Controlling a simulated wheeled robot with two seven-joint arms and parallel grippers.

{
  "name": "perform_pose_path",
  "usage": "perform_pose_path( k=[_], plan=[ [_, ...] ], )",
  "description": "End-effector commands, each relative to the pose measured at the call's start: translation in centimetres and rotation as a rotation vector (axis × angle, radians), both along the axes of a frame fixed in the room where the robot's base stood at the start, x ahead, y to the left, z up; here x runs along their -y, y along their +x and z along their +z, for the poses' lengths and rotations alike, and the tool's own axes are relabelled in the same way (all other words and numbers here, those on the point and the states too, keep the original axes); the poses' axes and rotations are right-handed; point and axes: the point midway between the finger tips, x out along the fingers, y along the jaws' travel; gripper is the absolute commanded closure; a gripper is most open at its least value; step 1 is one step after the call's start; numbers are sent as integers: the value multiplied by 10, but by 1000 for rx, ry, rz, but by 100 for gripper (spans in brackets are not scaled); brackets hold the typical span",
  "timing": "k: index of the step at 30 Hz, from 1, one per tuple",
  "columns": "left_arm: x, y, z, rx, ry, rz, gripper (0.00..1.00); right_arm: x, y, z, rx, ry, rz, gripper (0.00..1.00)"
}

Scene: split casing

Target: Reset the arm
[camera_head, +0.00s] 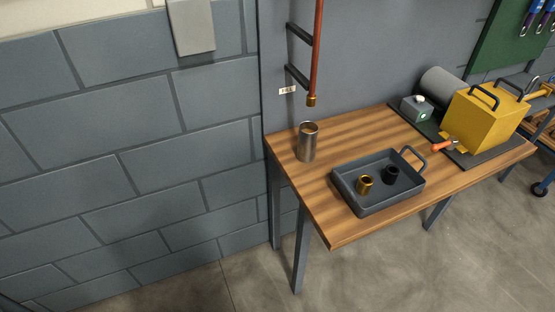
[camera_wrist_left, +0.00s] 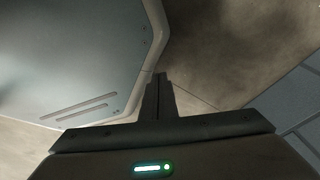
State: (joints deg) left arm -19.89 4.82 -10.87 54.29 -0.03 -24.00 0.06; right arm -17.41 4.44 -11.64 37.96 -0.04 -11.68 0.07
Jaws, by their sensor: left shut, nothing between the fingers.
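My left gripper (camera_wrist_left: 159,86) shows in the left wrist view with its dark fingers together and nothing between them. It is over bare floor, beside a large pale grey panel. Neither arm and neither gripper shows in the head view. In the head view a yellow casing (camera_head: 484,117) with dark handles stands on a dark plate at the right end of the wooden table (camera_head: 310,208). A grey tray (camera_head: 375,206) on the table holds a brass-coloured cup-like part (camera_head: 365,185) and a black one (camera_head: 391,174).
A metal cylinder (camera_head: 307,142) stands at the table's back left. A small grey box (camera_head: 416,108) with a green light stands near the casing. A copper pipe (camera_head: 315,55) hangs on the wall above. The floor (camera_head: 390,270) in front is clear.

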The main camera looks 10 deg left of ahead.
Motion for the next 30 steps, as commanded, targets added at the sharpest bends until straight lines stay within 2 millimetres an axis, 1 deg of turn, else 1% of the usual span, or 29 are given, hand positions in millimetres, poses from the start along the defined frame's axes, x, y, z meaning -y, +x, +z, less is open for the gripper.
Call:
perform_pose_path(
  k=[1,3,6,9,13,30],
  plan=[
    [-2,-14,-10,-10,1,-2,100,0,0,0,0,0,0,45],
    [-5,-29,-20,-16,2,-4,100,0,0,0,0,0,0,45],
    [-9,-47,-29,-22,4,-7,100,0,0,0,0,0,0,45],
    [-11,-58,-34,-25,4,-9,100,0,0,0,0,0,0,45],
    [-12,-63,-36,-25,4,-10,100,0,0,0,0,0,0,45],
    [-12,-63,-36,-26,4,-10,100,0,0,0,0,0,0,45]
  ],
)
